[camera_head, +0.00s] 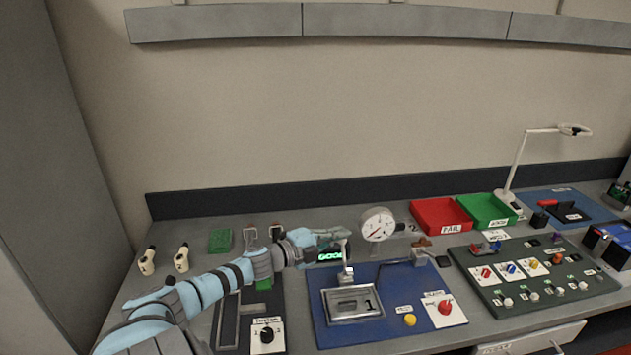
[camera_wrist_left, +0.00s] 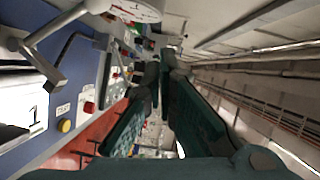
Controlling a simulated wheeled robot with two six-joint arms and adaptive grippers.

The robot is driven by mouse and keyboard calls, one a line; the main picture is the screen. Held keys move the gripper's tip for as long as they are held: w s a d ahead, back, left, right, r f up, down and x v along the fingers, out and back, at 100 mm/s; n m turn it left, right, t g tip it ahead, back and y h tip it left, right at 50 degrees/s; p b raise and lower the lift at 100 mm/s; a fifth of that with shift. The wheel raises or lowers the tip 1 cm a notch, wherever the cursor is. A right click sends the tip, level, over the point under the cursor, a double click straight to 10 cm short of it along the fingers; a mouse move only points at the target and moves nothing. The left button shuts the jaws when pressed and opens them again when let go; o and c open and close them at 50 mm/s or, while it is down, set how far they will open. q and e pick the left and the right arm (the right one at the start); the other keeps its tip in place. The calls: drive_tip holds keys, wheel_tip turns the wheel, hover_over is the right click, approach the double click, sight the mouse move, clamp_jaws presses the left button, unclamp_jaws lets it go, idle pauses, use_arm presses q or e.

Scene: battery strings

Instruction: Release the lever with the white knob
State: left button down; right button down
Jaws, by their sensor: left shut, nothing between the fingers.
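My left gripper (camera_head: 338,236) reaches in from the left above the blue board (camera_head: 385,335). It is shut and empty. In the left wrist view its dark fingers (camera_wrist_left: 162,72) come together at their tips. The lever (camera_head: 346,256) stands up from the back of the blue board, close by the fingertips. In the left wrist view its grey bar (camera_wrist_left: 58,28) runs up to the pale white knob (camera_wrist_left: 97,6), left of the fingers and apart from them. In the head view the knob is hard to tell from the fingertips. A small display with green letters (camera_head: 330,256) sits behind the lever.
A round gauge (camera_head: 378,224) stands behind the board. The board holds a metal fixture (camera_head: 352,303), a yellow button (camera_head: 410,320) and a red knob (camera_head: 445,307). Red (camera_head: 440,214) and green (camera_head: 486,210) bins and a panel of switches (camera_head: 540,295) lie to the right.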

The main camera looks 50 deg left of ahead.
use_arm(q)
drive_tip(key=s+a+r+p, duration=0.1)
drive_tip(key=s+p, duration=0.1)
drive_tip(key=s, duration=0.4)
drive_tip(key=shift+s+a+r+p, duration=0.25)
drive_tip(key=shift+a+r+p, duration=0.05)
drive_tip(key=shift+r+p, duration=0.1)
